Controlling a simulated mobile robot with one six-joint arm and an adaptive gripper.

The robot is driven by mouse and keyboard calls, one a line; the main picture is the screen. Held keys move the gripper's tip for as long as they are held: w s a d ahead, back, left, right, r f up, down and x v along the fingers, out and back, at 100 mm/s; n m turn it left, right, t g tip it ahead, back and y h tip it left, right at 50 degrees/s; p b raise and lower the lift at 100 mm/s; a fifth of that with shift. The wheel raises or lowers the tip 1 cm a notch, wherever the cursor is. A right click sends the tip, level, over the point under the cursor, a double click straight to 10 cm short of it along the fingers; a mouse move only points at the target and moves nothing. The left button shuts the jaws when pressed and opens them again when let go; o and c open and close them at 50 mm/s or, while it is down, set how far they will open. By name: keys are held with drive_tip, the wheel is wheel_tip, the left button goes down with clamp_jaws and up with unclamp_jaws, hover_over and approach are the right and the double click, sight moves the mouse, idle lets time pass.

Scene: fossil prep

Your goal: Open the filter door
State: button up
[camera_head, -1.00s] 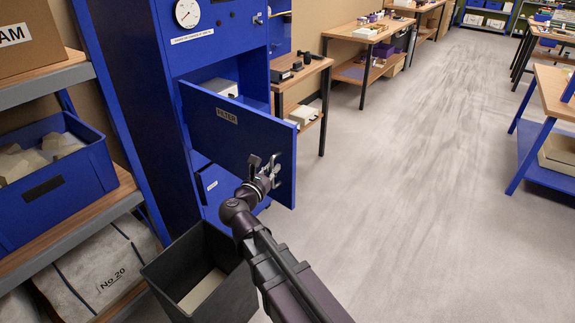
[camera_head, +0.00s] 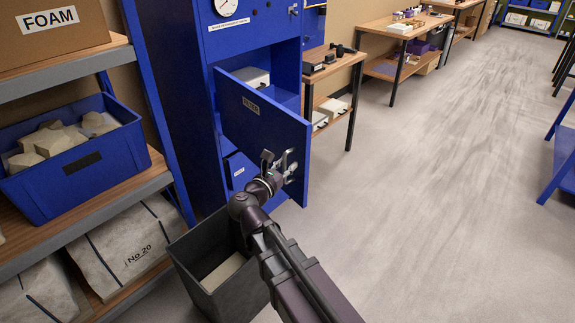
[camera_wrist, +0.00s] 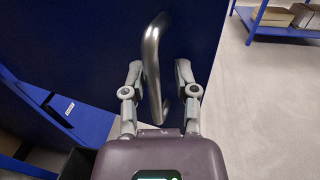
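The blue filter door (camera_head: 258,125), labelled FILTER, stands part-way open on the blue cabinet (camera_head: 180,110), hinged at its left side. A pale box (camera_head: 250,77) shows in the opening behind it. The curved metal handle (camera_head: 289,165) is near the door's free edge. My gripper (camera_head: 276,165) is at this handle. In the wrist view my gripper (camera_wrist: 160,75) has one finger on each side of the handle (camera_wrist: 152,65). The handle lies close to the left finger, and a gap shows on its right, so the fingers look open around it.
A dark open bin (camera_head: 215,270) stands below the door, beside my arm. A shelf with a blue crate (camera_head: 75,160) is on the left. A wooden table (camera_head: 330,72) stands behind the door. The floor (camera_head: 430,200) on the right is clear.

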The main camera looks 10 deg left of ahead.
drive_tip(key=shift+a, duration=0.15)
idle(0.3)
drive_tip(key=shift+s+a, duration=0.3)
drive_tip(key=shift+s, duration=0.2)
drive_tip(key=v, duration=1)
drive_tip(key=shift+s, duration=0.4)
